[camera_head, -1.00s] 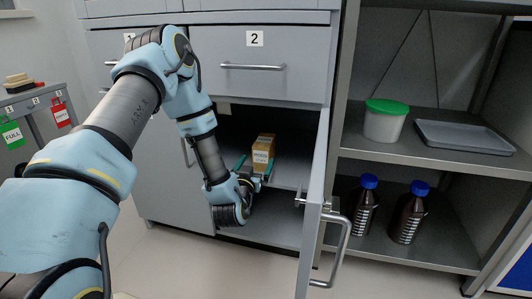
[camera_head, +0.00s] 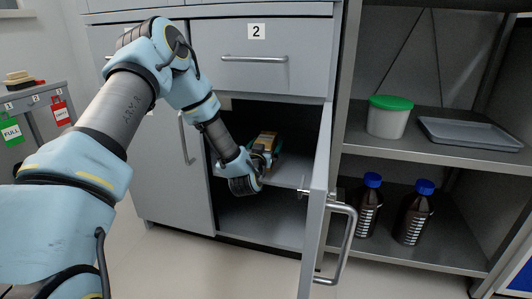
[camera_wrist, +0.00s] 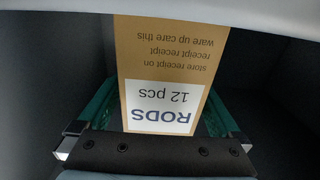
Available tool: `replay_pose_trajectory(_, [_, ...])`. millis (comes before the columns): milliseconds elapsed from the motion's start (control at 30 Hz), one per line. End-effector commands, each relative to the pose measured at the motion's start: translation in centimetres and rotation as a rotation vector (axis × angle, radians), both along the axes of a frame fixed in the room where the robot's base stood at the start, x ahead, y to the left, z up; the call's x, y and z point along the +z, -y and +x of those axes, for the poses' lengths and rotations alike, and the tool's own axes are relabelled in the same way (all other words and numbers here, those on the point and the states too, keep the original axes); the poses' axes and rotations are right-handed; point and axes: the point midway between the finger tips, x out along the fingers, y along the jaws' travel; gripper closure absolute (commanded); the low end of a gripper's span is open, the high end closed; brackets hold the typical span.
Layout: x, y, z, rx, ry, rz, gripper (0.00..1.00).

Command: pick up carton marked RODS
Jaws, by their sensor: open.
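The carton (camera_wrist: 166,70) is brown with a white label reading RODS, 12 pcs, upside down in the wrist view. In the head view the carton (camera_head: 265,140) stands on the shelf inside the open cabinet under drawer 2, partly hidden by my gripper. My gripper (camera_head: 264,160) reaches into the cabinet. In the wrist view its green fingers (camera_wrist: 160,108) are open, one on each side of the carton. Whether they touch it I cannot tell.
The open cabinet door (camera_head: 316,200) with its handle stands right of my arm. Drawer 2 (camera_head: 260,55) is closed above the opening. A rack at right holds a green-lidded tub (camera_head: 388,118), a grey tray (camera_head: 470,133) and two brown bottles (camera_head: 368,208).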

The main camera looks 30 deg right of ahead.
Motion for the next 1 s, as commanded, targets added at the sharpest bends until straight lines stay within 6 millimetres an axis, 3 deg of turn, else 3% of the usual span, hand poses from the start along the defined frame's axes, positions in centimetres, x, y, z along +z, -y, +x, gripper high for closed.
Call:
replay_pose_trajectory(67, [0.01,-0.02,-0.01,0.000,0.000,0.000,0.02])
replay_pose_trajectory(900, [-0.04,-0.05,-0.02,0.000,-0.001,0.001,0.97])
replay_pose_trajectory(1000, [0.04,-0.03,-0.01,0.000,0.001,-0.001,1.00])
